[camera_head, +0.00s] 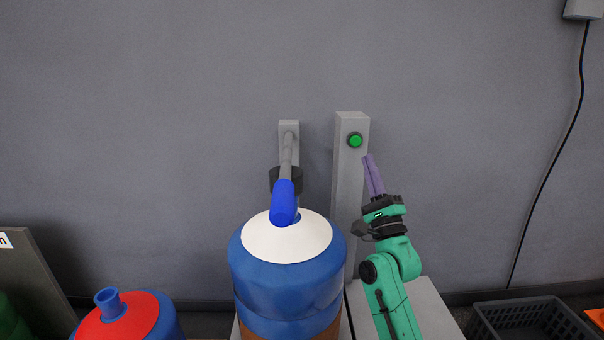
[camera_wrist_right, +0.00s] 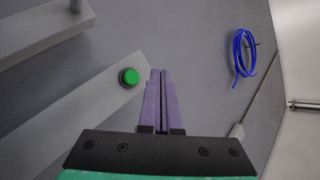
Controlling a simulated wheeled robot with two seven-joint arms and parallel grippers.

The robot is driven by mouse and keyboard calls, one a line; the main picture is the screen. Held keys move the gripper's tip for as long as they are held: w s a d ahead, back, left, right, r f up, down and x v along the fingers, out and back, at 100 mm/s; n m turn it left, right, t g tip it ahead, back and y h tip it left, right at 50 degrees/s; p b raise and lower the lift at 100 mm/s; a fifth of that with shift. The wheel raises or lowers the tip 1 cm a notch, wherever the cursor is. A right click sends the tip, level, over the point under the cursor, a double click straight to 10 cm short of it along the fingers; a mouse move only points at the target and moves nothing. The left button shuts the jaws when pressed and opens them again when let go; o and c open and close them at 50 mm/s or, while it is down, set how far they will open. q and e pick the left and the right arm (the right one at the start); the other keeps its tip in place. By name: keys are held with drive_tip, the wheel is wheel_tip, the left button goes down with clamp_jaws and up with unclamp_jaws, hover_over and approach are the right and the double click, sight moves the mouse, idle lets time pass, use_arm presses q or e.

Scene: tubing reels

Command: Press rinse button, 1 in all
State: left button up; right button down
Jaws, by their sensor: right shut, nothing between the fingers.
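The green rinse button (camera_head: 355,140) sits near the top of a grey upright post (camera_head: 349,190) in the head view. In the right wrist view the button (camera_wrist_right: 129,77) is just left of my fingertips. My right gripper (camera_head: 368,157) is shut and empty, its purple fingers pointing up just to the right of and a little below the button. In the right wrist view the shut fingers (camera_wrist_right: 158,72) appear apart from the button; the exact gap in depth cannot be told. My left gripper is not in view.
A blue bottle with a white top (camera_head: 287,242) stands left of the post, under a grey spout (camera_head: 287,150) with a blue end. A red-topped bottle (camera_head: 130,318) is at lower left. A black crate (camera_head: 530,318) is at lower right. Coiled blue tubing (camera_wrist_right: 242,52) hangs on the wall.

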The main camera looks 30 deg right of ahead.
sight(355, 141)
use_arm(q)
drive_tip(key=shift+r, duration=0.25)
use_arm(e)
drive_tip(key=shift+s+a+r+m, duration=0.1)
drive_tip(key=shift+s+r+m, duration=0.2)
drive_tip(key=shift+r, duration=0.3)
drive_tip(key=shift+w, duration=0.1)
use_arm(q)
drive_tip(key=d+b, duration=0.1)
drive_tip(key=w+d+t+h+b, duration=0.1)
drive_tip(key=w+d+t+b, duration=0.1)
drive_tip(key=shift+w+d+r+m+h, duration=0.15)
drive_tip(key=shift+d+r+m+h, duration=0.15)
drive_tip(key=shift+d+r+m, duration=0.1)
use_arm(e)
drive_tip(key=w+d, duration=0.1)
drive_tip(key=w, duration=0.1)
drive_tip(key=w+d, duration=0.1)
drive_tip(key=w, duration=0.2)
drive_tip(key=w+d, duration=0.2)
drive_tip(key=shift+w+d+f, duration=0.1)
drive_tip(key=shift+w, duration=0.25)
idle(0.5)
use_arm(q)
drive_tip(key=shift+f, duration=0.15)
use_arm(e)
drive_tip(key=shift+w, duration=0.1)
